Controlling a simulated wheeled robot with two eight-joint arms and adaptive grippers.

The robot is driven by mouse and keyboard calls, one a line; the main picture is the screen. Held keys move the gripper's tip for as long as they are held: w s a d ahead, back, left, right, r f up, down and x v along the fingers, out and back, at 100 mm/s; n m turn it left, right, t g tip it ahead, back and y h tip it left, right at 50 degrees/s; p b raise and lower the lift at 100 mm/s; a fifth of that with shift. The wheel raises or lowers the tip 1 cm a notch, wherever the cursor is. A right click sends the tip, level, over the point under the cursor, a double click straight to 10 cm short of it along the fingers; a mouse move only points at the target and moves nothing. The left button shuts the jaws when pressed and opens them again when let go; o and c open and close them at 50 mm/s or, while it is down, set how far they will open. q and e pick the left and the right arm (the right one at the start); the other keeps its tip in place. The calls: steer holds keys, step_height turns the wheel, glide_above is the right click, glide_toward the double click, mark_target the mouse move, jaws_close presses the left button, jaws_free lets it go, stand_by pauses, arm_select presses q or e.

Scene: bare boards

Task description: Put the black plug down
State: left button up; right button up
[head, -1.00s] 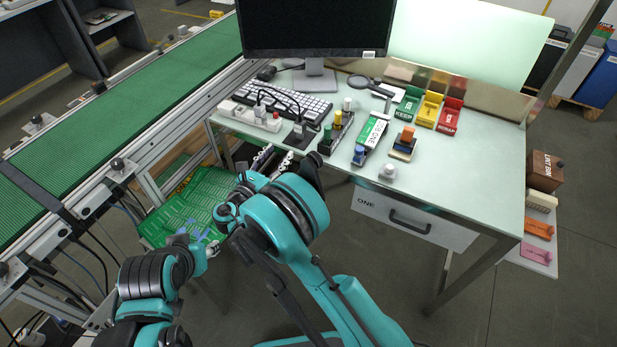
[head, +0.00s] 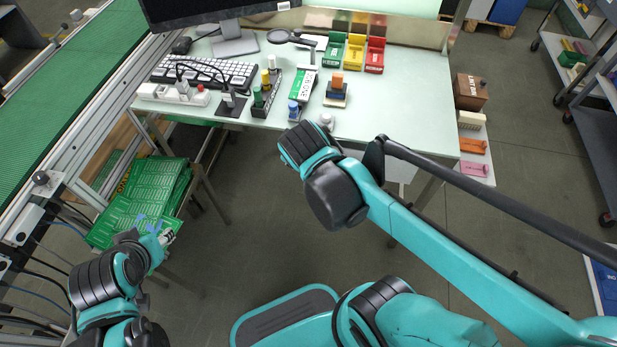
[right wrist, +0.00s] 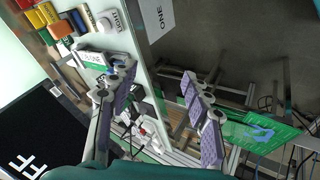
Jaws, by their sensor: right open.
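A dark plug (head: 231,99) with a black cable stands on a small black pad (head: 229,109) near the desk's front left edge. The cable loops back to the white power strip (head: 165,95), where another plug end (head: 182,87) shows. My right gripper's jaws are hidden behind my arm in the head view. In the right wrist view my right gripper (right wrist: 156,108) is open, its fingers apart with nothing held between them. My left gripper (head: 167,238) is low at the left by the green trays; its jaws are too small to read.
The desk (head: 400,105) carries a keyboard (head: 205,72), a monitor, bottles, a green-and-white box (head: 303,86), a stamp (head: 337,86) and coloured bins (head: 354,52). Green trays (head: 140,198) sit beside the conveyor (head: 60,100). Open floor lies before the desk.

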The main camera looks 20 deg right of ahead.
steer(key=s+a+f+m+y, duration=0.1)
steer(key=s+m+y, duration=0.1)
steer(key=s+m, duration=0.4)
steer(key=shift+s+a+f+y, duration=0.15)
steer(key=shift+s+a+y, duration=0.2)
steer(key=shift+s, duration=0.55)
